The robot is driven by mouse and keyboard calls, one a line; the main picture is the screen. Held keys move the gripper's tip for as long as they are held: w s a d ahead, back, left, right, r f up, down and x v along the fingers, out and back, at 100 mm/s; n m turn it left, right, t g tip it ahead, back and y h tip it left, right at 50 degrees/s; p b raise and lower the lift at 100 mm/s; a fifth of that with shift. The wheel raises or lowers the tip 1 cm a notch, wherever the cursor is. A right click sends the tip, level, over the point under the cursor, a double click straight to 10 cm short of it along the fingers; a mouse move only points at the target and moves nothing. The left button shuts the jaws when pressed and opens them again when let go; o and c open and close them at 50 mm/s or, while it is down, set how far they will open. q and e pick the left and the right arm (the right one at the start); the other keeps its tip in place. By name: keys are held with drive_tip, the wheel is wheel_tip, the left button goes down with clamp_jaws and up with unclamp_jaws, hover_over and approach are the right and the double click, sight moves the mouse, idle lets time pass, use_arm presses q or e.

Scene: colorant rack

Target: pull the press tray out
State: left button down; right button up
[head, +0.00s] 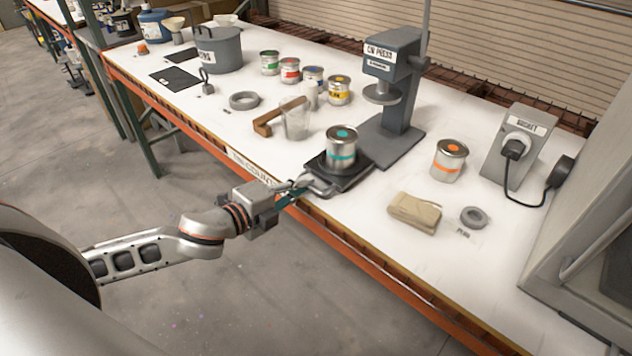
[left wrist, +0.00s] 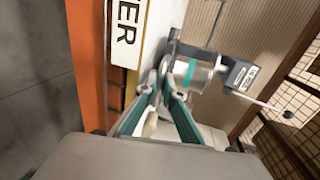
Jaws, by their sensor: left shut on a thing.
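The black press tray (head: 346,182) lies on the white bench in front of the can press (head: 391,85), drawn out towards the front edge. A silver can with a teal band (head: 342,150) stands upright on it; the can also shows in the left wrist view (left wrist: 200,77). My left gripper (head: 299,188) reaches in over the bench's front edge and is shut on the tray's front handle (head: 320,187). In the left wrist view its green fingers (left wrist: 165,95) close at the handle; the exact contact is hard to make out. My right gripper is out of view.
An orange-banded can (head: 449,160), a tan folded cloth (head: 414,211) and a grey tape roll (head: 473,217) lie to the right. The orange bench edge (head: 375,278) runs below my gripper.

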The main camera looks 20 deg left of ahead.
use_arm(q)
drive_tip(key=shift+v, duration=0.75)
drive_tip(key=shift+f, duration=0.2)
drive_tip(key=c, duration=2.4)
unclamp_jaws()
drive_tip(key=shift+c, duration=0.2)
drive_tip(key=v, duration=1.2)
drive_tip(key=shift+r, duration=0.1)
